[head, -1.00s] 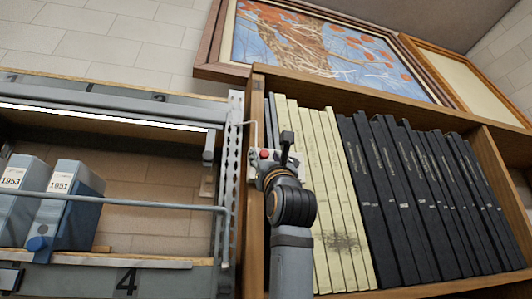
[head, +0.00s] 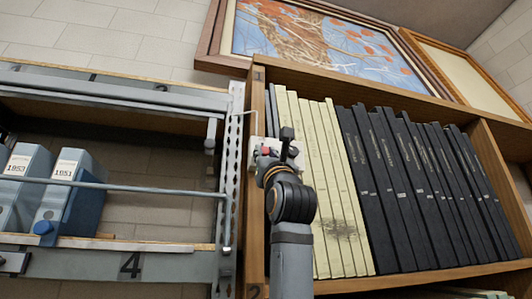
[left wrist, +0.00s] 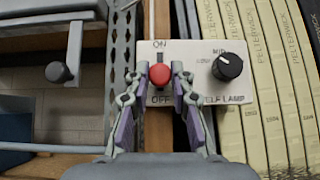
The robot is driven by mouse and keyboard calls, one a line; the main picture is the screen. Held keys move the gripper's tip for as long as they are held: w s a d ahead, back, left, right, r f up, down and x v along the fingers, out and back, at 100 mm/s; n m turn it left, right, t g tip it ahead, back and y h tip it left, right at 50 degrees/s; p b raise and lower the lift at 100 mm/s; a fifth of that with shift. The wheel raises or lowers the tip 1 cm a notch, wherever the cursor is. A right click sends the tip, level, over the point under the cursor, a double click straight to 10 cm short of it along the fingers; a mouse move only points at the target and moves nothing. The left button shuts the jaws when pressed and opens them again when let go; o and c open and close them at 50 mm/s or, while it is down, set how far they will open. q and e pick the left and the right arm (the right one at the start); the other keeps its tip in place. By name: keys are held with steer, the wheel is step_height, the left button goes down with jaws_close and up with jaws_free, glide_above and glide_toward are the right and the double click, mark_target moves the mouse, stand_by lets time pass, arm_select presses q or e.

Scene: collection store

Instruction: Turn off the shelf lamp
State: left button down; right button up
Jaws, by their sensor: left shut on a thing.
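The shelf lamp (head: 110,105) is a long strip under the upper board of the left rack, and it is dark. Its switch box (left wrist: 195,60) is a pale plate with ON above, OFF below and the partly hidden words "ELF LAMP". A red switch knob (left wrist: 159,74) sits at the lower end of its slot, by OFF. My left gripper (left wrist: 159,78) is shut on the red knob, one finger on each side. In the head view my left gripper (head: 277,160) covers part of the switch box (head: 297,150). My right gripper is not in view.
A black dial (left wrist: 227,66) sits on the box, right of the knob. Cream volumes (head: 325,200) and black volumes (head: 410,190) fill the wooden case to the right. Blue binders (head: 60,205) stand on the rack to the left, behind a rail (head: 120,189).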

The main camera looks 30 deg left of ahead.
arm_select(q)
steer(key=shift+w+f, duration=0.15)
steer(key=shift+f, duration=0.25)
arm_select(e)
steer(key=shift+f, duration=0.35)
arm_select(q)
steer(key=c, duration=1.3)
jaws_free()
steer(key=shift+o, duration=0.8)
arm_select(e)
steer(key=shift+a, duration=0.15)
arm_select(q)
steer(key=v, duration=1.2)
steer(key=shift+a, duration=0.15)
